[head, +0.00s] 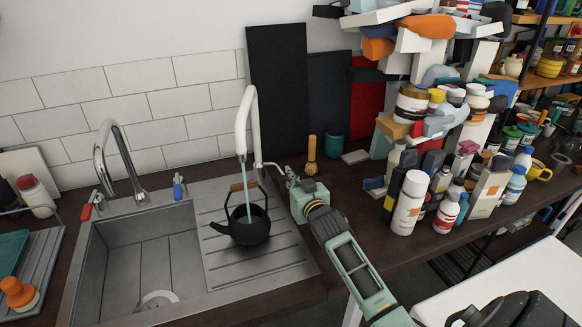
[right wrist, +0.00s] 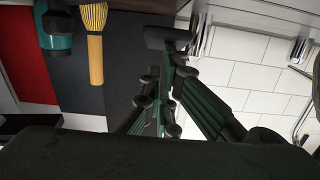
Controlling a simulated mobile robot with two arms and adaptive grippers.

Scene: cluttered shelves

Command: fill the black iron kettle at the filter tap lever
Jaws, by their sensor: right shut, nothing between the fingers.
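The black iron kettle (head: 247,226) stands upright on the ribbed drainboard, its spout to the left and its wooden-topped handle raised. The white filter tap (head: 246,118) arches above it. A thin pale stream of water (head: 247,190) runs from its spout down into the kettle's top. The tap's small lever (head: 268,166) is at the right of its base. My right gripper (head: 284,172) is shut and empty beside the lever; whether they touch is unclear. Its dark fingers also show in the right wrist view (right wrist: 170,40). The water level inside the kettle is hidden. My left gripper is out of view.
The steel sink (head: 155,262) with a chrome faucet (head: 112,150) is left of the drainboard. A wooden-handled brush (head: 311,155) and a teal container (head: 334,148) stand behind my right gripper. Crowded bottles (head: 407,203) and a stacked pile fill the counter to the right.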

